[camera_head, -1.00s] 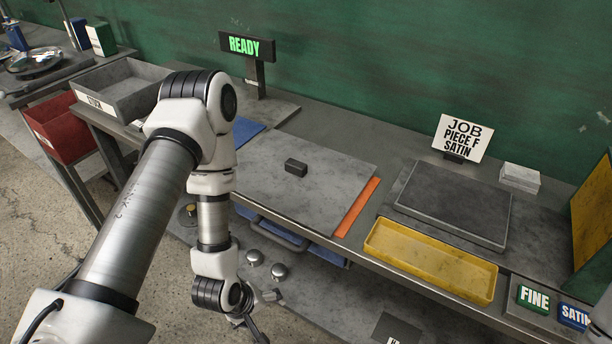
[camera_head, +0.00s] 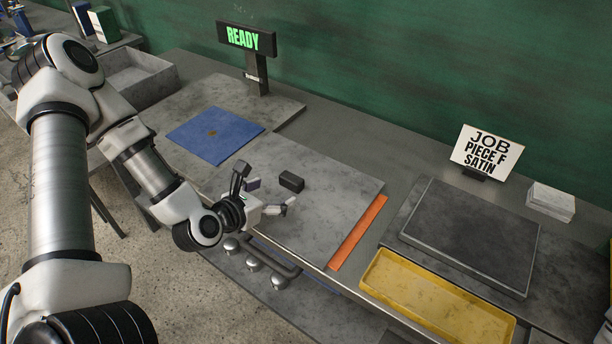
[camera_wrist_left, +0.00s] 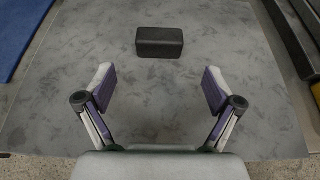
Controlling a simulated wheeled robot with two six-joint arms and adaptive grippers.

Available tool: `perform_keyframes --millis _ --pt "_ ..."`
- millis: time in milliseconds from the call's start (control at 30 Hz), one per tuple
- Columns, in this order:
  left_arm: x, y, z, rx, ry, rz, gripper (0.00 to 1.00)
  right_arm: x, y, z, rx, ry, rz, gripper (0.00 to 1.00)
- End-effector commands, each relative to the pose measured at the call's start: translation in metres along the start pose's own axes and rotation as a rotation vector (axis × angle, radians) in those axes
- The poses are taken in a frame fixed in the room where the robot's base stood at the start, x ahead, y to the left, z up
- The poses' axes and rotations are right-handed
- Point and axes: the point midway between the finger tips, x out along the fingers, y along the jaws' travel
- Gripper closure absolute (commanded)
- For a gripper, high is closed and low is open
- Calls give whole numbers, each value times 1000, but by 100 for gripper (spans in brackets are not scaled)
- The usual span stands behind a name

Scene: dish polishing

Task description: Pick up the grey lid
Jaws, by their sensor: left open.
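The grey lid (camera_head: 330,210) is a flat square slab lying on the bench, with a small dark block (camera_head: 291,182) like a handle on its top. In the left wrist view the lid (camera_wrist_left: 160,110) fills most of the picture, and the block (camera_wrist_left: 160,42) is ahead of the fingers, near the top centre. My left gripper (camera_head: 265,192) is over the front left part of the lid, with its fingers spread and pointing towards the block. In the left wrist view the gripper (camera_wrist_left: 158,85) has nothing between its fingers. My right gripper is not in view.
A blue cloth (camera_head: 215,135) lies left of the lid and an orange strip (camera_head: 358,234) along its right. Farther right are a yellow tray (camera_head: 430,300), a dark slab (camera_head: 470,235) and a job sign (camera_head: 485,152). Round knobs (camera_head: 254,264) are below the bench front.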

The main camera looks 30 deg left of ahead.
Motion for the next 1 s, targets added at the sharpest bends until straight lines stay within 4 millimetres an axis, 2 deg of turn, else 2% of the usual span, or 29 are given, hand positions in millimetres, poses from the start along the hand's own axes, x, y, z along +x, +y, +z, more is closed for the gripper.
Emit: perform_keyframes --millis 267,433,633,867,900,967,1000 --pt "26 0 -6 5 -2 -1 8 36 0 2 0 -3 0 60" --pt "42 0 4 11 2 -2 8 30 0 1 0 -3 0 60" --pt "74 0 5 8 2 0 8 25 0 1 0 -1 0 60" --pt "78 0 4 2 1 0 8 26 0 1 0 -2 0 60" --pt "78 0 4 2 1 0 15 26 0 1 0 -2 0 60" --pt "78 0 4 2 1 0 37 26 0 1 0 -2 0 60" --pt "78 0 4 2 1 0 51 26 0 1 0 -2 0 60"
